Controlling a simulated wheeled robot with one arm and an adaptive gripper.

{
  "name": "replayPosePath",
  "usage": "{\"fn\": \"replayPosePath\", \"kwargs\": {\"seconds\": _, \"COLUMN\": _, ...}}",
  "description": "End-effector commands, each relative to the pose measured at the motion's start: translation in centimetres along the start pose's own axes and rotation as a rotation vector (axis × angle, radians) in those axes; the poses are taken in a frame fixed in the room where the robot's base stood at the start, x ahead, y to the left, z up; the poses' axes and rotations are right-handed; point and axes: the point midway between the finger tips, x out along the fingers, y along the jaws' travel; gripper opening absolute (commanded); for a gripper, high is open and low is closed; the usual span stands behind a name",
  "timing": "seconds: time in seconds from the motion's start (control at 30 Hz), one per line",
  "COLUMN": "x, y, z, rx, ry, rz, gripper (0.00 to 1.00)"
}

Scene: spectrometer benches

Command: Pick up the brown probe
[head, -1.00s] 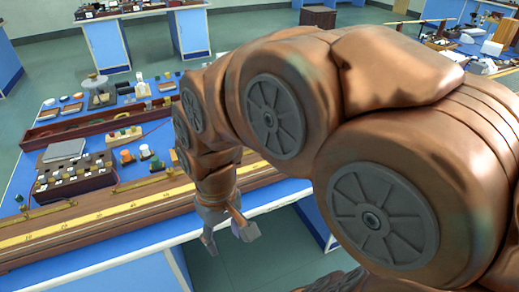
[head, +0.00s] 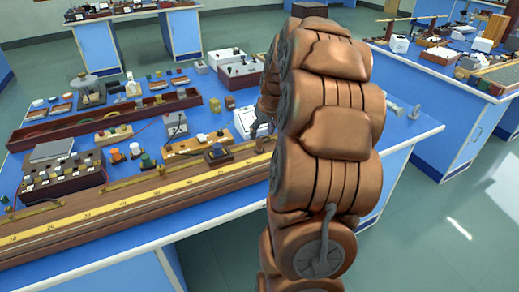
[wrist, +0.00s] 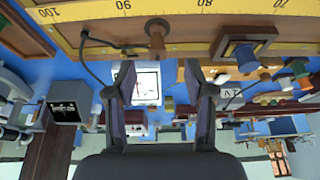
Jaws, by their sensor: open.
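A brown upright probe-like piece with a round base (wrist: 156,38) stands by the ruler scale in the wrist view, between the 90 and 80 marks. A dark wire runs from near its foot to the left. I take it for the brown probe. In the head view a small brown piece (head: 259,146) shows at the scale just below my gripper; I cannot tell surely that it is the same one. My gripper (wrist: 163,90) is open and empty, its two fingers apart, with the probe beyond the fingertips.
The long wooden scale bar (head: 120,207) runs along the bench's front edge. A dark block (head: 216,153) on a wooden base stands left of my gripper. A white meter (wrist: 146,84) shows between the fingers. A long wooden tray (head: 105,118) and several instruments crowd the blue bench.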

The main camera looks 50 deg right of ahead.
Motion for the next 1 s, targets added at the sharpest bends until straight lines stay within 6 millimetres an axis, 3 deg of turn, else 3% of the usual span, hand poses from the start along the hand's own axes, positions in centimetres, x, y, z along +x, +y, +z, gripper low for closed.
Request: {"fn": "replayPosePath", "kwargs": {"seconds": 1.0, "x": 7.8, "y": 0.4, "z": -0.2, "rx": 0.002, "ry": 0.005, "rz": 0.004, "gripper": 0.54}}
